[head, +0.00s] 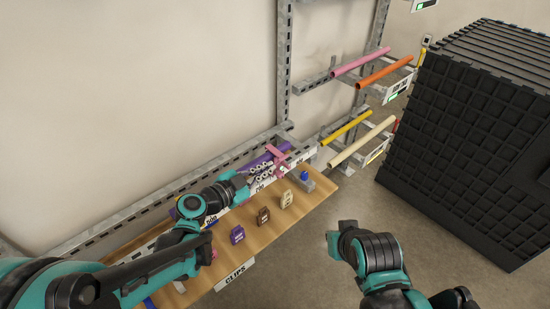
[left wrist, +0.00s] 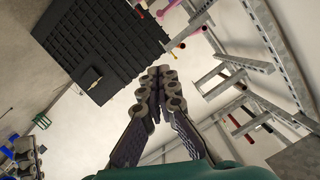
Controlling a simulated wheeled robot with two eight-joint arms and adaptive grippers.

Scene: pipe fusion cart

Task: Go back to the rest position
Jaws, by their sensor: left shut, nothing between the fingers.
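My left gripper (head: 264,170) reaches over the wooden shelf, near the purple pipe and a pink piece by the wall rail. In the left wrist view its fingers (left wrist: 158,88) are closed together with nothing between them. My right arm (head: 372,255) shows at the lower right, bent over the open floor. The right gripper cannot be made out in the head view.
The wooden shelf (head: 262,221) holds small purple, brown (head: 263,216) and cream (head: 286,199) blocks and a blue piece (head: 304,175). Metal racks with a pink pipe (head: 361,62) and others stand behind. A big black crate (head: 470,130) is at right. Floor between is clear.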

